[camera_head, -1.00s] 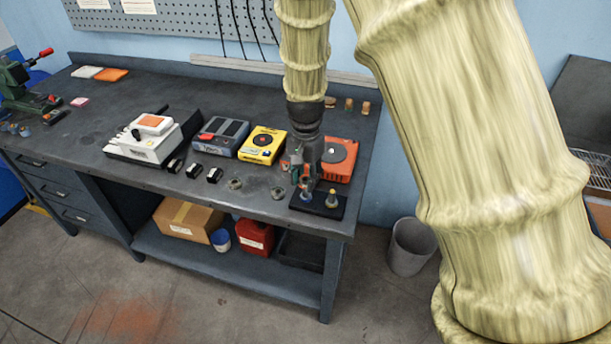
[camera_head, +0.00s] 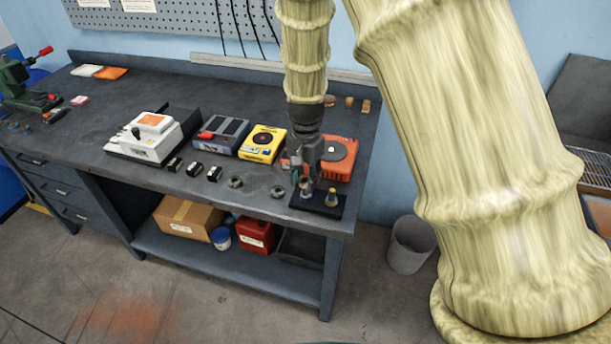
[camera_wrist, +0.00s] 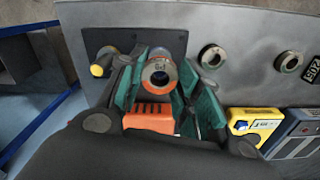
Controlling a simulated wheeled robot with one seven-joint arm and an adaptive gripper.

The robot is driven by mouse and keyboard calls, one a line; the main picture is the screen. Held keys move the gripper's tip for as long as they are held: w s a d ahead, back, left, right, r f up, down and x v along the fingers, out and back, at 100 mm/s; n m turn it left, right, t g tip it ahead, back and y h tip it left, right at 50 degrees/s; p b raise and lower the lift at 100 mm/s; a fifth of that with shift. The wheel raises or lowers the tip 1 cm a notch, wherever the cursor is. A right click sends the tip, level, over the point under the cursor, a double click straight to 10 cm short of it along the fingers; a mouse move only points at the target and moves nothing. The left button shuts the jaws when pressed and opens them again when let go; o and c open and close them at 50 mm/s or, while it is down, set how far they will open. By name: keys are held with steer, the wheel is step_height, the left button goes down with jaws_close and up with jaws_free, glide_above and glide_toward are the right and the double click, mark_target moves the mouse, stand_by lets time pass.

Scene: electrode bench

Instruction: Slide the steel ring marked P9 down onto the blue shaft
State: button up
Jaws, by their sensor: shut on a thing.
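My gripper (camera_wrist: 155,88) is shut on the steel ring marked P9 (camera_wrist: 168,84), held between its green finger pads. In the head view my gripper (camera_head: 305,172) is low over the front right of the bench, above the black base plate (camera_head: 334,212). The blue shaft (camera_head: 307,194) stands on that plate, directly below my gripper. In the wrist view the ring covers most of the shaft, and its far side shows just past the ring's edge. I cannot tell whether the ring is around the shaft's tip or just above it.
A yellow-topped shaft (camera_wrist: 97,70) stands on the same plate, close beside my gripper. Two loose rings (camera_wrist: 213,57) (camera_wrist: 289,62) lie on the bench nearby. An orange device (camera_head: 340,158) is behind the plate, and a yellow device (camera_head: 264,145) is to the left.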

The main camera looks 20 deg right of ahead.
steer(key=shift+f, duration=0.85)
steer(key=o, duration=1.3)
steer(key=shift+c, duration=0.2)
steer(key=shift+o, duration=0.5)
steer(key=o, duration=0.3)
steer(key=shift+r, duration=0.15)
steer(key=shift+r+p, duration=2.8)
steer(key=shift+r, duration=0.6)
